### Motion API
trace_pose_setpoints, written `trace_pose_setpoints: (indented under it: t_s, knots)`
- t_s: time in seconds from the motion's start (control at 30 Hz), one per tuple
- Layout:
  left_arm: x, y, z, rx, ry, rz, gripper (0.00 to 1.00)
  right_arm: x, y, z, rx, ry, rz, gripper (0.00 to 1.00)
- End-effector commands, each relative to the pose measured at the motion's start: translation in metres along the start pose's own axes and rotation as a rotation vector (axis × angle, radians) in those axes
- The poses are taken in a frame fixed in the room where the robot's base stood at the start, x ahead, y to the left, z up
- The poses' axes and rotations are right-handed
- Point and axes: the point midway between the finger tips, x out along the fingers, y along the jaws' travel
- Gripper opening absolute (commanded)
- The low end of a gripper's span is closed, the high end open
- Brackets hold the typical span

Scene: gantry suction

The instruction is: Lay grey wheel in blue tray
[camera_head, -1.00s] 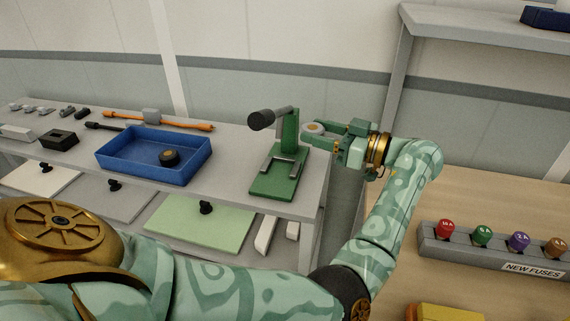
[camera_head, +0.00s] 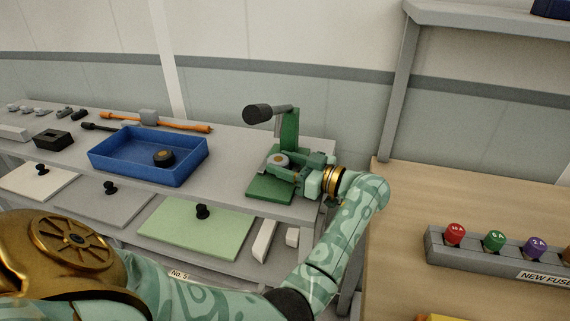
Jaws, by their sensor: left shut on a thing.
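My left gripper (camera_head: 296,168) is shut on the grey wheel (camera_head: 278,160), a pale disc with an orange-brown centre. It holds the wheel in front of the upright of the green press (camera_head: 268,190); I cannot tell whether the wheel touches the press. The blue tray (camera_head: 124,166) stands on the grey bench, left of the gripper and apart from it. A black wheel with an orange hub (camera_head: 163,158) lies in the tray's right part. My right gripper is not in view.
The press's lever with a black knob (camera_head: 257,113) sticks out to the left, above the wheel. An orange-ended bar (camera_head: 185,125) lies behind the tray. A black block (camera_head: 53,139) sits left of it. A wooden table with coloured fuses (camera_head: 495,240) is at right.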

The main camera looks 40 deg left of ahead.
Motion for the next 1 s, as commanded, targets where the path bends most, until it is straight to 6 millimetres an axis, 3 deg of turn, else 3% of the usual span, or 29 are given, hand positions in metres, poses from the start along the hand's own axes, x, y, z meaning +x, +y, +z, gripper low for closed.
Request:
trace_pose_setpoints:
  t_s: [0.27, 0.3, 0.37, 0.63, 0.77, 0.87, 1.0]
  knots:
    - [0.001, 0.0, 0.001, -0.001, -0.001, 0.0, 0.18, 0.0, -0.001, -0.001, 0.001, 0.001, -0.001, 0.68]
    - [0.001, 0.0, 0.001, -0.001, -0.001, 0.0, 0.57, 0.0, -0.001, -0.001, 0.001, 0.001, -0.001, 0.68]
    - [0.001, 0.0, 0.001, -0.001, -0.001, 0.0, 0.68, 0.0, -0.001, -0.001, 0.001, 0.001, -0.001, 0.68]
    - [0.001, 0.0, 0.001, -0.001, -0.001, 0.0, 0.68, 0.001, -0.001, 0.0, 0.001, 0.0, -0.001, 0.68]
    - [0.001, 0.001, 0.009, -0.001, 0.0, 0.0, 0.68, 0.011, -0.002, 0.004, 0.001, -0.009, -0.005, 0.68]
    - [-0.018, 0.001, 0.005, 0.002, -0.007, 0.003, 0.68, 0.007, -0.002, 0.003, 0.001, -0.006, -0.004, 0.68]
    - [-0.057, 0.0, 0.004, 0.004, -0.01, 0.007, 0.68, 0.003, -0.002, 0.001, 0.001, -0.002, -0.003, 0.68]
